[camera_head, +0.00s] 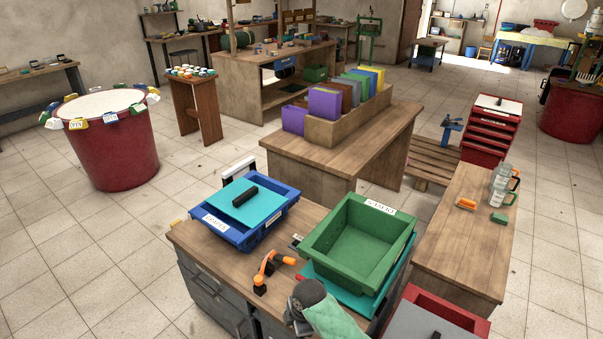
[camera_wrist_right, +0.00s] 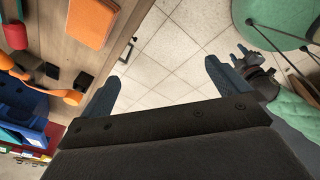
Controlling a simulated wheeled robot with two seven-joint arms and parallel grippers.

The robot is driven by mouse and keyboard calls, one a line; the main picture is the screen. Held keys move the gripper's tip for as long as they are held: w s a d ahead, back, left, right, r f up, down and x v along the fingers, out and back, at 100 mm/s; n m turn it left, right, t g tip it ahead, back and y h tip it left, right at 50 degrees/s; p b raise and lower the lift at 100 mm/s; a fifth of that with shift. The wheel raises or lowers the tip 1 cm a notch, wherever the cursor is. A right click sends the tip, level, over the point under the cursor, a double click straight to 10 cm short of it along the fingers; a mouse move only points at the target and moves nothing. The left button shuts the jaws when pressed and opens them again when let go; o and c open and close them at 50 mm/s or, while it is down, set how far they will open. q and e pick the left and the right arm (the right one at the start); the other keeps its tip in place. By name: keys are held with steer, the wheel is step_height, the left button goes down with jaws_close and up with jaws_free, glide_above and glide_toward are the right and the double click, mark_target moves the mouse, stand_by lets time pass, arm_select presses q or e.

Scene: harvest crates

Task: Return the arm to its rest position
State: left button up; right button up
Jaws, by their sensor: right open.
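In the right wrist view my right gripper (camera_wrist_right: 172,75) is open and empty. Its two dark fingers stand wide apart, with tiled floor showing between them. A wooden top with an orange block (camera_wrist_right: 91,21) lies to the left of the fingers, apart from them. In the head view a dark grey arm part of mine with a pale green sleeve (camera_head: 335,319) shows at the bottom edge, in front of the green crate (camera_head: 399,224). I cannot make out gripper fingers in the head view.
A blue crate (camera_head: 219,235) with a teal lid stands left of the green crate on the workbench (camera_head: 205,255). An orange-and-black tool (camera_head: 266,270) lies between them. A red crate (camera_head: 447,307) is at the bottom right. Open tiled floor (camera_head: 60,260) lies left.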

steer(key=s+d+r+m+t+h, duration=0.1)
steer(key=s+d+r+m, duration=0.4)
steer(key=s+d+m, duration=0.65)
steer(key=s+d+r+m+t+h, duration=0.15)
steer(key=s+d+r+m, duration=0.25)
steer(key=s+d+m, duration=0.65)
step_height(320, 180, down, 23)
steer(key=s+n, duration=0.1)
steer(key=n, duration=0.2)
steer(key=s+f, duration=0.4)
steer(key=f, duration=0.7)
steer(key=s+f+g, duration=0.1)
steer(key=s+f, duration=0.2)
steer(key=f, duration=0.9)
steer(key=shift+s+a+y, duration=0.35)
steer(key=shift+s+a, duration=0.05)
steer(key=shift+s+f+g, duration=0.1)
steer(key=shift+s+g, duration=0.05)
steer(key=shift+g, duration=0.1)
